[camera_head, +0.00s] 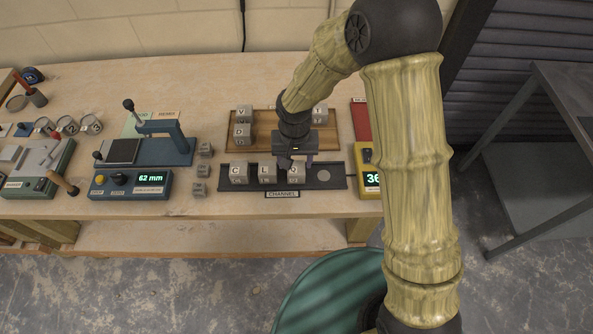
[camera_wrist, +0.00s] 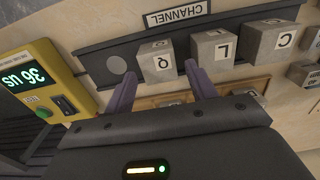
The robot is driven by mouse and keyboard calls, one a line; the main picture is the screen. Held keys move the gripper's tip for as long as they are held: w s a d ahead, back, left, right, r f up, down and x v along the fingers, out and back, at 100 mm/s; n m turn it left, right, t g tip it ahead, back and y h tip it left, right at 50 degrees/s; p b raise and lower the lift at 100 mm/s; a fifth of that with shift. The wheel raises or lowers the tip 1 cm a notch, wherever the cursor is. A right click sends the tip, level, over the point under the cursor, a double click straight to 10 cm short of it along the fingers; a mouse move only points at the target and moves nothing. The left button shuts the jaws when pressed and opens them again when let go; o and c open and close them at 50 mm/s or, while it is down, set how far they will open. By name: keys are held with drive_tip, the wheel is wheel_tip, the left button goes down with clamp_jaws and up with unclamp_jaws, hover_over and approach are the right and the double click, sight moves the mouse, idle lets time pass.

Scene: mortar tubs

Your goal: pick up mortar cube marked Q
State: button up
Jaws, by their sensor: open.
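The mortar cube marked Q (camera_wrist: 160,63) is grey and stands in the dark channel tray (camera_wrist: 90,55) in the wrist view. In the head view my gripper's body covers part of the cube (camera_head: 294,177) at the right end of the row of three. My gripper (camera_head: 291,163) is open and points down over that cube. In the wrist view the purple fingers of my gripper (camera_wrist: 160,72) appear on either side of cube Q, one between it and cube L (camera_wrist: 213,48). I cannot tell whether they touch it.
Cube C (camera_head: 239,172) stands left of cube L in the channel. A wooden tray (camera_head: 262,147) with more cubes lies behind. A yellow meter (camera_head: 369,180) stands at right, a blue measuring device (camera_head: 131,184) at left. An empty round spot (camera_head: 323,175) lies right of Q.

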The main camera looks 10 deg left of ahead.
sight(296, 167)
drive_tip(key=shift+w+d+f+p, duration=0.1)
drive_tip(key=shift+f+p, duration=0.1)
drive_tip(key=shift+f, duration=0.65)
drive_tip(key=shift+w+a+f+p, duration=0.1)
drive_tip(key=shift+f+p, duration=0.15)
drive_tip(key=shift+f, duration=0.6)
drive_tip(key=shift+w+d+f+p, duration=0.1)
drive_tip(key=shift+f+p, duration=0.1)
drive_tip(key=shift+f, duration=0.65)
drive_tip(key=c, duration=0.9)
drive_tip(key=shift+r, duration=0.1)
wheel_tip(296, 167, up, 10)
drive_tip(key=shift+f+b, duration=0.1)
drive_tip(key=shift+b, duration=0.6)
